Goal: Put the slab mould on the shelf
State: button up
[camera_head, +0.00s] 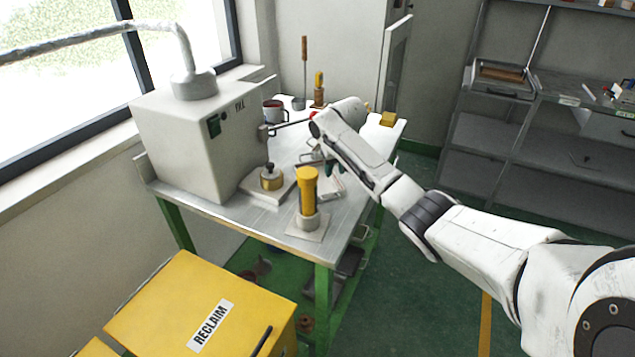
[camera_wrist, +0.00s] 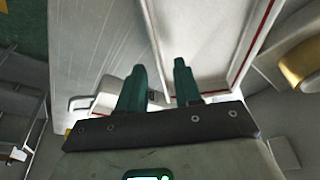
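A pale metal piece with a loop handle (camera_wrist: 84,103), which looks like the slab mould, lies on the metal table (camera_head: 265,222). In the wrist view it is partly hidden behind my left green finger. In the head view it is mostly covered by my arm. My gripper (camera_wrist: 159,68) points down over the table with its two green fingers apart, and nothing is clearly held between them. In the head view my gripper (camera_head: 330,166) is beside a white red-edged tray (camera_head: 334,190). The grey shelf (camera_head: 535,143) stands at the far right, across the floor.
A grey machine (camera_head: 190,140) stands at the table's left. A yellow reclaim bin (camera_head: 190,295) is in front. Some shelf surfaces look bare.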

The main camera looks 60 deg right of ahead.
jog(key=shift+w+d+f, duration=0.1)
jog(key=shift+f, duration=0.4)
grip_shut()
jog(key=shift+r, duration=0.1)
